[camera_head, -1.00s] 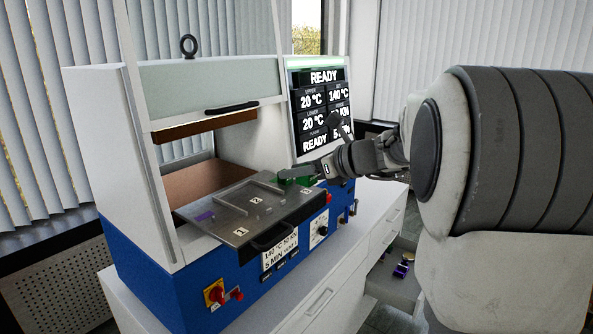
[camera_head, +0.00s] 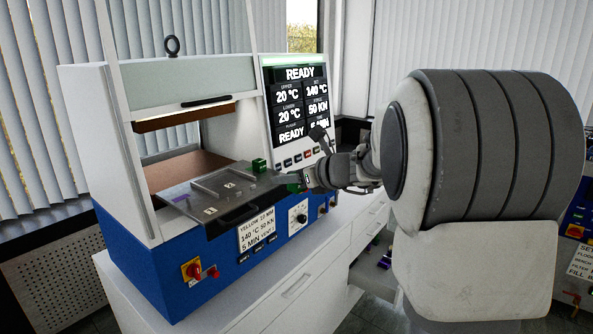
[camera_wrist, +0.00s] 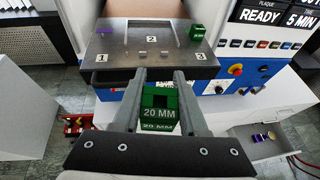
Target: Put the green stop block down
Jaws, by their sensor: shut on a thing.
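My gripper (camera_wrist: 160,84) is shut on a green stop block (camera_wrist: 160,112) marked "20 MM", its fingers on either side. In the head view, my gripper (camera_head: 297,181) and the held green block (camera_head: 293,187) are in front of the press, near the tray's right end. A second green block (camera_wrist: 197,32) stands on the far right part of the metal press tray (camera_wrist: 117,48); it also shows in the head view (camera_head: 259,165). The tray (camera_head: 205,207) carries labels 1 and 2 and a square recess. The held block appears apart from the tray.
The press (camera_head: 150,250) has a blue base, and its display (camera_head: 297,105) reads READY. A purple piece (camera_wrist: 105,29) lies at the tray's left. An open drawer (camera_wrist: 258,145) holds small coloured pieces below right. A red bin (camera_wrist: 82,125) is on the floor.

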